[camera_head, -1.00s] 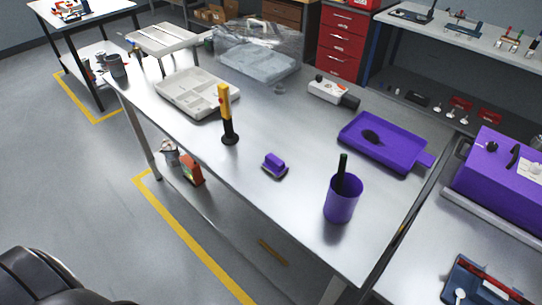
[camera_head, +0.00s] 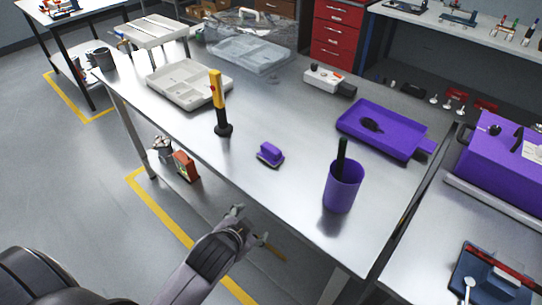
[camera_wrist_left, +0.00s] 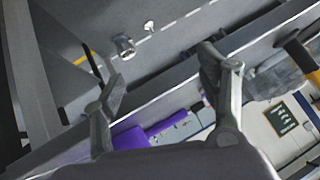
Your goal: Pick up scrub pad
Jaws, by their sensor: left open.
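I cannot make out the pad in that view. My right gripper is not in view.
A yellow-and-black handled tool (camera_head: 220,105) stands left of the pad. A purple cup (camera_head: 342,188) with a dark handle in it stands to the right. A purple tray (camera_head: 390,133) and a pale divided tray (camera_head: 187,86) lie farther back. The table around the pad is clear.

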